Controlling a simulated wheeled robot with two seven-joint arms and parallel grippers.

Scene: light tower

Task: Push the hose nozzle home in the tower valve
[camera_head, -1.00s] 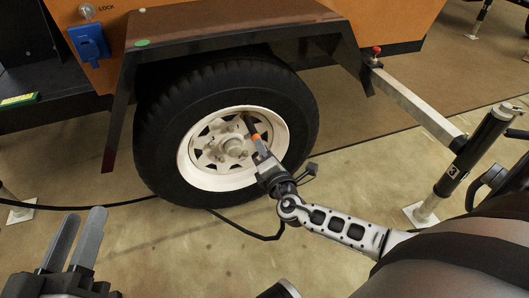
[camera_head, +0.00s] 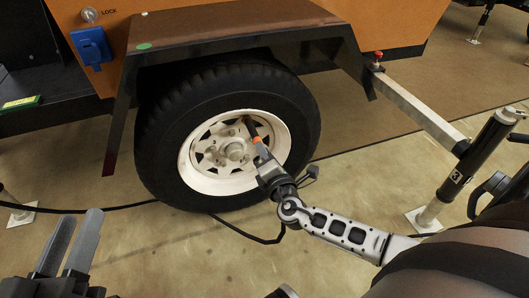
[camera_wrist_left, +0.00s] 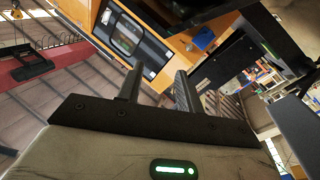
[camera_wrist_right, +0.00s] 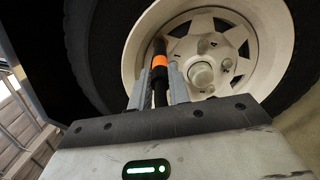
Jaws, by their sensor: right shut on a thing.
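My right gripper (camera_head: 265,163) is shut on the hose nozzle (camera_head: 250,126), a dark rod with an orange band. In the right wrist view the nozzle (camera_wrist_right: 159,66) sits between the two fingers (camera_wrist_right: 160,85) and points at the white wheel rim (camera_wrist_right: 140,38). Its far end reaches the upper part of the rim; the valve is hidden there, so I cannot tell how far the nozzle is on it. My left gripper (camera_head: 70,243) is open and empty at the lower left, with its fingers (camera_wrist_left: 157,88) apart in the left wrist view.
The black tyre (camera_head: 165,150) stands under a brown fender (camera_head: 230,25) on the orange tower body. A black hose (camera_head: 240,230) lies on the floor. A grey outrigger bar (camera_head: 425,115) and a black jack post (camera_head: 475,160) stand at the right.

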